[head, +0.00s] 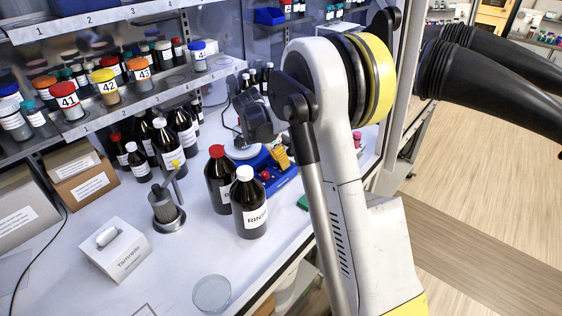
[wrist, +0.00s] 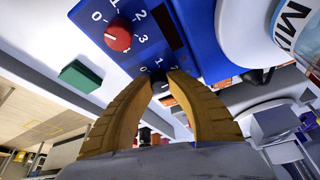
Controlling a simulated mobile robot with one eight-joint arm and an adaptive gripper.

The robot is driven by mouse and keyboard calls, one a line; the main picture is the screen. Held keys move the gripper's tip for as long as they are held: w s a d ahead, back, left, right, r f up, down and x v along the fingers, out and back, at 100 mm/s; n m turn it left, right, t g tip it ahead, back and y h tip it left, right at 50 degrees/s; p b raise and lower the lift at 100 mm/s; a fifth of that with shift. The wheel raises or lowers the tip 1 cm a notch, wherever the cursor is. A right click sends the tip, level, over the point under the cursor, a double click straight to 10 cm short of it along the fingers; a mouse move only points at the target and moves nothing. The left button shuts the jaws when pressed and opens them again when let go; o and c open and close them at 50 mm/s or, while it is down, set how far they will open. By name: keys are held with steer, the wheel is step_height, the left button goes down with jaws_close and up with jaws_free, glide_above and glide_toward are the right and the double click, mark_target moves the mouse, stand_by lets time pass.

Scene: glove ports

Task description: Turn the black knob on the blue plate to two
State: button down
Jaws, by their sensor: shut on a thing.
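The blue plate (wrist: 185,22) fills the top of the wrist view and also shows in the head view (head: 284,184), partly behind my arm. It carries a red knob (wrist: 118,37) with a printed scale around it. Below it in the wrist view is the black knob (wrist: 158,75), mostly hidden between my fingertips. Small white digits 0, 1 and 2 show around it. Its pointer cannot be made out. My gripper (wrist: 161,80), with yellow-orange fingers, is shut on the black knob. In the head view my gripper (head: 279,157) is over the plate.
A stirrer with a white top (head: 242,150) stands just left of the plate. A brown bottle (head: 219,180) and a white-capped RINSE bottle (head: 249,205) stand close in front. A green block (wrist: 80,76) lies beside the plate. Black gloves (head: 490,80) hang at the right.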

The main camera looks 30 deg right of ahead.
steer(key=c, duration=1.2)
jaws_free()
steer(key=shift+d, duration=0.15)
steer(key=shift+c, duration=0.2)
steer(key=v, duration=1.2)
steer(key=shift+s+r, duration=0.1)
